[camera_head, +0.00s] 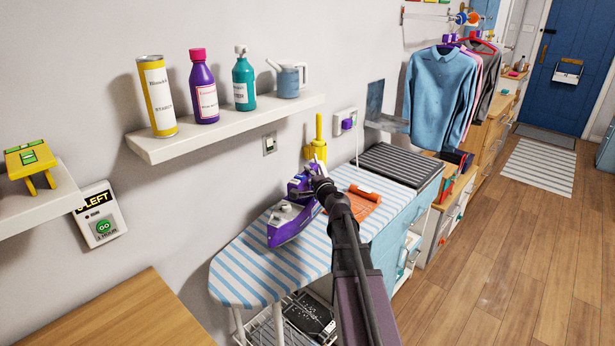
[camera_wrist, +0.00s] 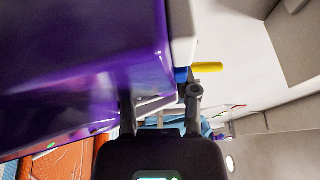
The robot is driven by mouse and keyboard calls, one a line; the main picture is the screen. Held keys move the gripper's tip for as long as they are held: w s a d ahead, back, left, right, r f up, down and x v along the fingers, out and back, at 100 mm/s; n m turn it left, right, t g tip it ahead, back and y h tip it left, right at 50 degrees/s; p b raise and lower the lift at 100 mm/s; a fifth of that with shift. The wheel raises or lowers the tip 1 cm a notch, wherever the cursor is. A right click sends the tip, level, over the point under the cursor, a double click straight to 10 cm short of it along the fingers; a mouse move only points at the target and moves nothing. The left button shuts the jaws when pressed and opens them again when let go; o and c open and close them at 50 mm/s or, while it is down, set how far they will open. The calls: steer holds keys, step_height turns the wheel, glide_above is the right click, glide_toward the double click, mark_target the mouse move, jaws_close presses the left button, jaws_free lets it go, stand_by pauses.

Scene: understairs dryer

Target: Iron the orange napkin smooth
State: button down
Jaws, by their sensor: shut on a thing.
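A purple iron (camera_head: 290,222) with a pale grey top part is over the blue-and-white striped ironing board (camera_head: 245,268), left of the napkin. My gripper (camera_head: 318,174) is shut on the iron at its rear upper part. In the wrist view the iron's purple body (camera_wrist: 80,75) fills the upper left, close to the gripper fingers (camera_wrist: 160,105). The orange napkin (camera_head: 362,197) lies on the board to the right of the iron, partly hidden behind my arm. It also shows at the lower left of the wrist view (camera_wrist: 60,160). I cannot tell whether the iron touches the board.
A dark ribbed pad (camera_head: 402,165) lies at the board's far end. A yellow holder (camera_head: 317,150) stands behind the board by the wall. A shelf (camera_head: 225,128) with bottles hangs above. A wooden top (camera_head: 120,318) is at lower left.

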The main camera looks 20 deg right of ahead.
steer(key=shift+w+d+r+m+h, duration=0.2)
steer(key=shift+d+m+h, duration=0.1)
steer(key=shift+d+h, duration=0.2)
steer(key=s+d+r+m+g+h+p, duration=0.25)
steer(key=d+m+g+h, duration=0.55)
steer(key=d+m+h, duration=0.55)
steer(key=s+d+r+m+g+h+p, duration=0.1)
steer(key=s+d+m+g, duration=0.4)
steer(key=g, duration=0.7)
steer(key=s+m+h+p, duration=0.1)
steer(key=s+m+h, duration=0.1)
steer(key=shift+s+d+r, duration=0.25)
steer(key=shift+s+r, duration=0.05)
steer(key=shift+s, duration=0.05)
steer(key=shift+h, duration=0.25)
step_height(320, 180, down, 8)
steer(key=b, duration=0.7)
steer(key=shift+b, duration=0.35)
steer(key=shift+f+b, duration=0.6)
steer(key=shift+b, duration=0.05)
steer(key=shift+r, duration=0.1)
